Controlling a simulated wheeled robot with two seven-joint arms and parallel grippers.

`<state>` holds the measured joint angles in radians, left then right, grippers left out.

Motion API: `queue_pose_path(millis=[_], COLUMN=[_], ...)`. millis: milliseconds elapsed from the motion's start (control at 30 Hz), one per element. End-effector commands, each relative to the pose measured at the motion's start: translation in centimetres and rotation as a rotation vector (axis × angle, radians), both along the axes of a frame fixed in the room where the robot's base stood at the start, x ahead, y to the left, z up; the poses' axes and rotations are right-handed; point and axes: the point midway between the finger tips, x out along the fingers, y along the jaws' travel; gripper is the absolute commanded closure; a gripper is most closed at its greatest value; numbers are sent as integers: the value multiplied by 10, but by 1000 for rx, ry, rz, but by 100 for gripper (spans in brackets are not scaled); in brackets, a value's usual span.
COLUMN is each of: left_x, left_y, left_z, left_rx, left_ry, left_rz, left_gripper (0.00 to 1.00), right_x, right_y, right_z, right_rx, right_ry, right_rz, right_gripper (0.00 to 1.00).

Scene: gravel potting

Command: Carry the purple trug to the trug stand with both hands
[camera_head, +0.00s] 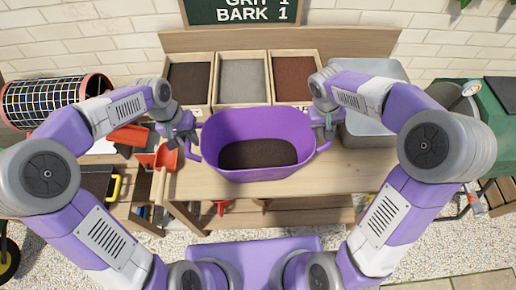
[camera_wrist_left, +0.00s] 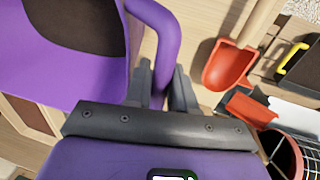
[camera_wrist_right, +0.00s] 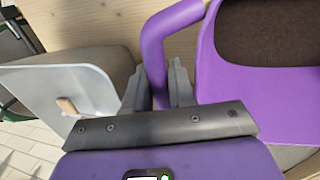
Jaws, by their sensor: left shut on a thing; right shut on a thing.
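The purple trug (camera_head: 258,119) is upright over the wooden bench, with dark soil (camera_head: 258,153) inside. My left gripper (camera_head: 187,140) is at the trug's left handle; in the left wrist view its fingers (camera_wrist_left: 160,85) are shut around the purple handle (camera_wrist_left: 160,40). My right gripper (camera_head: 328,130) is at the right handle; in the right wrist view its fingers (camera_wrist_right: 167,85) are shut around that handle (camera_wrist_right: 155,45). I cannot tell whether the trug's base touches the bench. I cannot make out a trug stand.
Behind the trug stand wooden bins of dark soil (camera_head: 190,84), grey grit (camera_head: 242,80) and brown bark (camera_head: 294,78). A grey metal tub (camera_head: 370,128) stands right of the trug. Red scoops (camera_head: 166,157) lie to the left, near a mesh drum (camera_head: 45,100). A green barrel-like thing (camera_head: 490,110) is far right.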

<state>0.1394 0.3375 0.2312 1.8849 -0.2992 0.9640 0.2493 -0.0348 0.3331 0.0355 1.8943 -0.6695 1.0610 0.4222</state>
Motion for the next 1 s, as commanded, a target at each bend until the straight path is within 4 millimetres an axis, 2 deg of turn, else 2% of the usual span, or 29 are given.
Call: queue_pose_path(millis=[567, 1000], left_x=[1, 1], left_y=[0, 0], left_z=[5, 36], left_rx=[0, 0], left_ry=[-4, -3], left_rz=[1, 1], left_gripper=[100, 100], right_x=[1, 1], right_y=[0, 0], right_z=[6, 37], right_rx=[-1, -1], right_ry=[-4, -3], right_rz=[0, 0], right_gripper=[100, 100])
